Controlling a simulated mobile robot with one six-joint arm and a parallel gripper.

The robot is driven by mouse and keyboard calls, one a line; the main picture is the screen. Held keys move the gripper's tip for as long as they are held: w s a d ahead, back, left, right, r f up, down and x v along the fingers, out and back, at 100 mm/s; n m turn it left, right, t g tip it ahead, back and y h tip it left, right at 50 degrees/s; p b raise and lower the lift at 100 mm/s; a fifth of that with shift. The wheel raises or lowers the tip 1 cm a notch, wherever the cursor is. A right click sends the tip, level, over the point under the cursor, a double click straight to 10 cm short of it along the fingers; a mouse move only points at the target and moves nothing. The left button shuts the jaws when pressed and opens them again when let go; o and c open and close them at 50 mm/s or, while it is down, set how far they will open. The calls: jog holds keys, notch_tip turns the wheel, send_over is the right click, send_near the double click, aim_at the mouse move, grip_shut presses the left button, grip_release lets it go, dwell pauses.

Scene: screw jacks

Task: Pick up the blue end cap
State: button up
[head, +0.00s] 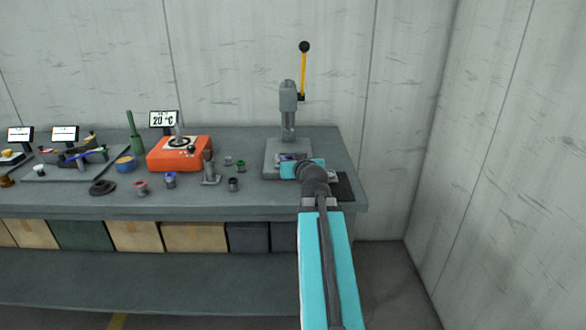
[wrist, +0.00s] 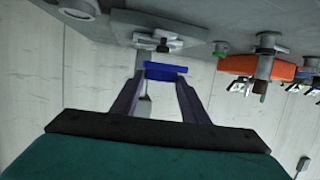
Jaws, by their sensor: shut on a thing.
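The blue end cap (wrist: 166,68) shows in the wrist view as a flat blue piece between my fingertips. My gripper (wrist: 163,76) is shut on it, one finger at each end. In the head view my gripper (head: 287,157) is over the base of the lever press, at the right end of the bench. There the end cap is too small and covered to make out. I cannot tell whether the cap touches anything below it.
The lever press (head: 289,110) with a yellow handle stands right behind my gripper. A dark mat (head: 343,186) lies right.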

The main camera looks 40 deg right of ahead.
jog(key=shift+s+a+f+b, duration=0.1)
jog(key=shift+s+a+b, duration=0.2)
jog(key=shift+b, duration=1.75)
jog(key=shift+s+a+b, duration=0.1)
jog(key=shift+s+b, duration=0.25)
jog(key=shift+b, duration=1.7)
jog(key=shift+s+a+r+b, duration=0.2)
jog(key=shift+s+b, duration=0.2)
jog(key=shift+b, duration=0.9)
